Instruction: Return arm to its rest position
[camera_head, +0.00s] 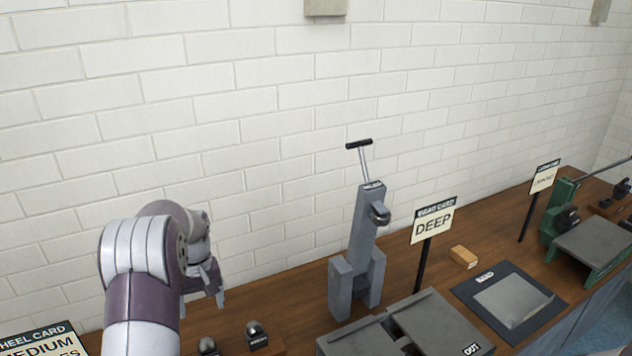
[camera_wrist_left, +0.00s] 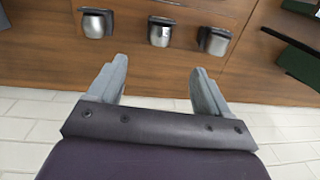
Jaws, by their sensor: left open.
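My left arm (camera_head: 146,262) comes in from the lower left in the head view, white and dark purple. Its left gripper (camera_head: 214,290) hangs above the left part of the wooden bench, apart from the things there. In the left wrist view the gripper (camera_wrist_left: 155,85) has its two grey fingers spread, with nothing between them. My right gripper shows in neither view.
A grey lever press (camera_head: 360,250) stands on the bench (camera_head: 405,268) right of the gripper. Small metal-topped pieces (camera_head: 257,335) sit below the gripper. White brick wall (camera_head: 250,110) stands behind.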

